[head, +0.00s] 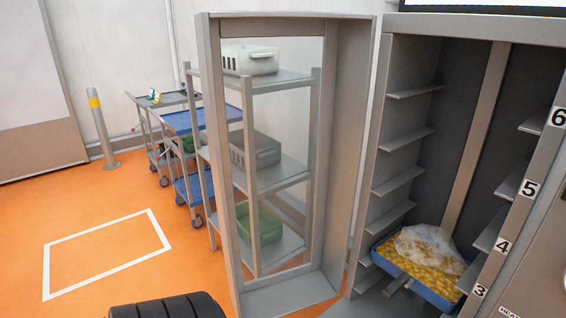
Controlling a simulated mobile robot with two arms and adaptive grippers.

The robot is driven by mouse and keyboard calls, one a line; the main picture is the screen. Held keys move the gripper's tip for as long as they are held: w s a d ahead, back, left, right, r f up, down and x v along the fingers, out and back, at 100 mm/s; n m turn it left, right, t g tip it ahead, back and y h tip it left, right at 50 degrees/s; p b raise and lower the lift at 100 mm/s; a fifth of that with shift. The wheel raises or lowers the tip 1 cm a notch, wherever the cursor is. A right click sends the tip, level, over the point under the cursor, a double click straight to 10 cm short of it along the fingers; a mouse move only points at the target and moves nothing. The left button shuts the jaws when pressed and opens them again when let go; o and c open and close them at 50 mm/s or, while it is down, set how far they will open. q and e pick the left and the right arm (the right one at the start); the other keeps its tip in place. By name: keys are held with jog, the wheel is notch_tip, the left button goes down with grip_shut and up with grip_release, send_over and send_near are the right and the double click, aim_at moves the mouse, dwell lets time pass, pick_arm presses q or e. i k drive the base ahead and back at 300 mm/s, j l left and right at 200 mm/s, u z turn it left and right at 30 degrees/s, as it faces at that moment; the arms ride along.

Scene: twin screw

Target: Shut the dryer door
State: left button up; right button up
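The dryer door (331,150) is a tall grey metal frame with a clear window. It stands wide open, swung out to the left of the cabinet opening. The dryer cabinet (420,75) is at the right, with shelf ledges on both inner walls and the numbers 3 to 6 on its right front edge. Low inside it sits a blue tray (440,299) of yellow pieces, partly covered by a whitish, translucent sheet (428,246). Neither of my grippers is in view.
A grey shelf rack with crates (249,61) shows through and beside the door window. Carts (190,121) and a yellow-banded post (101,125) stand at the back left.

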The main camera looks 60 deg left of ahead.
aim_at(348, 40)
jog(key=j+z, duration=0.1)
jog(key=j, duration=0.4)
jog(key=j+z, duration=0.1)
jog(key=j, duration=0.45)
jog(key=j+z, duration=0.1)
jog(key=j, duration=0.4)
jog(key=j+z, duration=0.1)
jog(key=j, duration=0.4)
jog(key=k+j, duration=0.1)
jog(key=j, duration=0.45)
jog(key=k+j+z, duration=0.15)
jog(key=j, duration=0.35)
jog(key=j+z, duration=0.1)
jog(key=j, duration=0.4)
jog(key=k+j+z, duration=0.1)
jog(key=j, duration=0.4)
